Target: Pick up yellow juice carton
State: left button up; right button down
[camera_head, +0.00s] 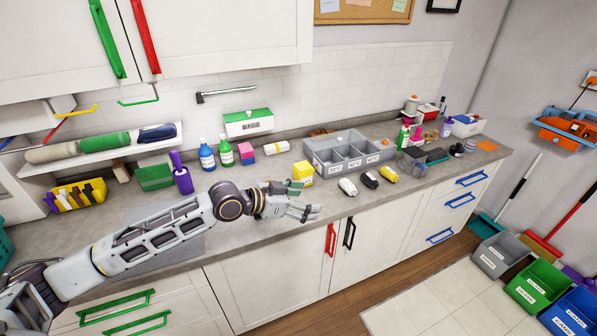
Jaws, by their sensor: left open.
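A small yellow box with a pale top (303,170), which looks like the yellow juice carton, stands on the grey counter (262,213), left of the grey divided bin. My left gripper (306,199) reaches in from the left over the counter's front part. It is open, with nothing seen between its fingers. Its fingers are just in front of and below the yellow box in the picture; whether they touch it cannot be told. My right gripper is out of view.
The grey divided bin (347,167) stands right of the yellow box. White, black and yellow small items (389,174) lie in front of it. Blue and green bottles (207,157) and a pink-and-blue block (246,155) stand behind my arm. Cabinets hang above the left side.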

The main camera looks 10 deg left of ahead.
aim_at(307, 177)
jog(key=i+j, duration=0.8)
